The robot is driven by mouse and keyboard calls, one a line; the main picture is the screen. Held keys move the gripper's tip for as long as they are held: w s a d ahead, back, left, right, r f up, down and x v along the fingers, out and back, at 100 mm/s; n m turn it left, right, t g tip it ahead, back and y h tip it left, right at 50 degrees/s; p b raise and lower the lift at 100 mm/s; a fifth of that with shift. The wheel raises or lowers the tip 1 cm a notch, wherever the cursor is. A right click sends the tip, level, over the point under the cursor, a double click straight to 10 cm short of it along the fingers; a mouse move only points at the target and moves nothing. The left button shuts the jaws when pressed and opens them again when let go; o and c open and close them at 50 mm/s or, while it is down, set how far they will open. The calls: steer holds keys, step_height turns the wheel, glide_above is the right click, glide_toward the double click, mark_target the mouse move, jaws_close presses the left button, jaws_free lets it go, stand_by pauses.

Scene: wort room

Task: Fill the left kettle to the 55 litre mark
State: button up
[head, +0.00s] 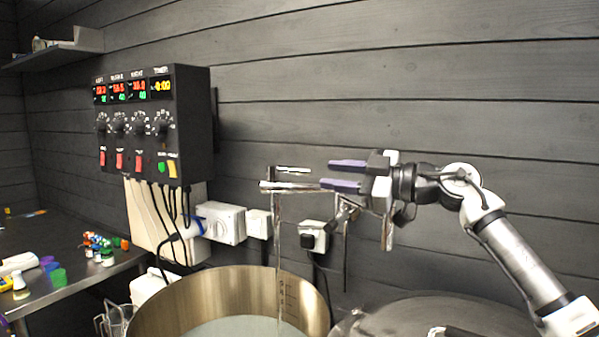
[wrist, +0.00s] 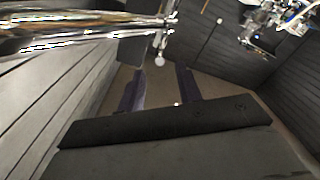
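The left kettle (head: 150,312) is an open steel pot at the bottom centre of the head view. Pale water (head: 235,328) stands in it, and dark level marks (head: 283,296) show on its inner wall; I cannot read their numbers. A chrome spout (head: 285,186) is above it, and a thin water stream (head: 279,250) falls from it into the kettle. My gripper (head: 326,174) points left, just right of the spout. Its purple fingers are apart with nothing seen between them. In the wrist view the fingers (wrist: 160,88) are also apart, below a chrome pipe (wrist: 80,32).
A lidded kettle (head: 430,315) stands at the right under my arm. A black control box (head: 190,125) with red displays, knobs and switches hangs on the dark plank wall. A steel bench (head: 90,278) with small coloured bottles is at the left.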

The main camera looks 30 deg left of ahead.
mark_target(279, 169)
steer(key=a, duration=0.8)
steer(key=shift+s+a, duration=0.3)
steer(key=shift+s, duration=0.1)
jaws_close()
